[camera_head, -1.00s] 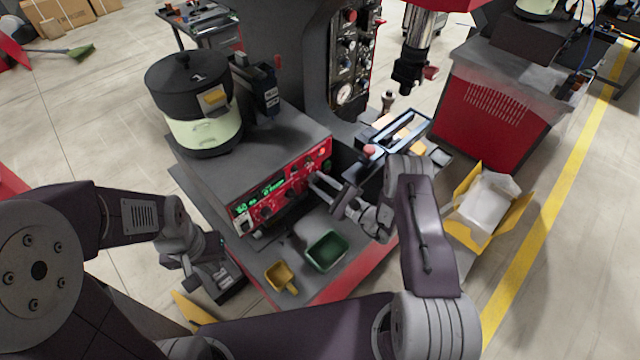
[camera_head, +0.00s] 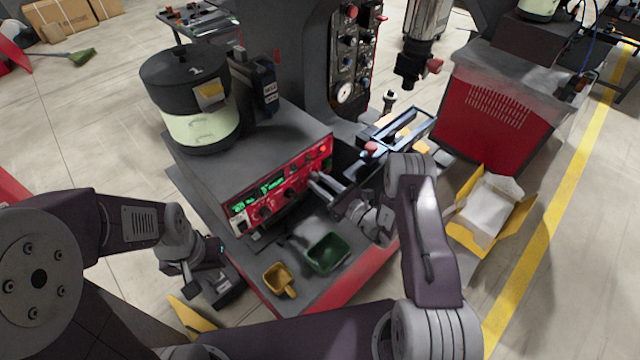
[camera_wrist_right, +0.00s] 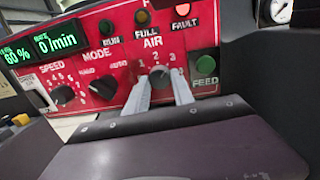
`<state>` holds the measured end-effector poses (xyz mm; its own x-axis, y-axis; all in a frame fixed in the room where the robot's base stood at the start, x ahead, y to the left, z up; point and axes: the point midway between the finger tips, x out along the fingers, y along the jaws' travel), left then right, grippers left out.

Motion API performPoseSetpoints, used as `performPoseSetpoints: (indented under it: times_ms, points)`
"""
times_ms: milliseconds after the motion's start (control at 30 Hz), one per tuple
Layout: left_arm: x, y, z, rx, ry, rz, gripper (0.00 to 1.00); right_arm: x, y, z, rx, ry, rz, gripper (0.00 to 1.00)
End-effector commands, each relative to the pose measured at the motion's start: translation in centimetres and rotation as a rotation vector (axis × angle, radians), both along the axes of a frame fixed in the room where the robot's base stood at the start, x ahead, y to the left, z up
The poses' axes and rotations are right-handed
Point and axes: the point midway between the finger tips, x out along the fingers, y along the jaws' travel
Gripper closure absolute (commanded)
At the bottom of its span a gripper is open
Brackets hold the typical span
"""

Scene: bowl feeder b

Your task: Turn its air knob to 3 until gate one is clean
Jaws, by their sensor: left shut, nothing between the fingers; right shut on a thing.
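The red control panel (camera_head: 278,190) is on the front of the grey feeder base. My right gripper (camera_wrist_right: 160,88) is shut on the AIR knob (camera_wrist_right: 159,76), one finger on each side. The numbers 1, 2 and 3 are around the knob; its pointer looks near 2, but I cannot tell exactly. The displays (camera_wrist_right: 45,47) read 60 % and 0 /min. The FAULT lamp (camera_wrist_right: 182,25) is red. The feeder bowl (camera_head: 190,95), black above pale green, stands on the base; I cannot make out the gate's state. My left gripper (camera_head: 222,288) is shut and empty, low at the left.
A green tray (camera_head: 326,252) and a yellow scoop (camera_head: 279,279) lie before the panel. SPEED (camera_wrist_right: 63,94) and MODE (camera_wrist_right: 103,86) knobs are left of AIR; the green FEED button (camera_wrist_right: 205,66) is close on its right. A yellow box (camera_head: 490,215) is at the right.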

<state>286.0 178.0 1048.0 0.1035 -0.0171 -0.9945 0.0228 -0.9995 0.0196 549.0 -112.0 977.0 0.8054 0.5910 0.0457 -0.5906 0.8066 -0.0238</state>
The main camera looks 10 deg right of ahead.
Motion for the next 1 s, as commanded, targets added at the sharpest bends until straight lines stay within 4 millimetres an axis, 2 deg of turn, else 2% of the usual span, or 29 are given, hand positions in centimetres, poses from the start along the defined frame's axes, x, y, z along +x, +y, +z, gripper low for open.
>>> performPoseSetpoints:
  times_ms: [533,567,600,633,900,1000]
  points:
    - [0.00,0.00,-0.11,0.000,0.000,0.000,1.00,-0.03,0.03,-0.05,0.020,0.015,0.000,1.00]
    - [0.00,0.00,-0.11,0.000,0.000,0.000,1.00,-0.03,0.03,-0.05,0.020,0.015,0.000,0.65]
    - [0.00,0.00,-0.11,0.000,0.000,0.000,1.00,-0.03,0.03,-0.05,0.020,0.015,0.000,0.54]
    - [0.00,0.00,-0.11,0.000,0.000,0.000,1.00,-0.03,0.03,-0.05,0.020,0.015,0.000,0.49]
    - [0.00,0.00,-0.12,0.000,0.000,0.000,1.00,-0.03,0.00,-0.03,0.020,0.013,0.000,0.49]
    - [0.00,0.00,-0.42,0.000,0.000,0.000,1.00,-0.60,-0.50,-0.21,0.019,0.014,-0.001,0.49]
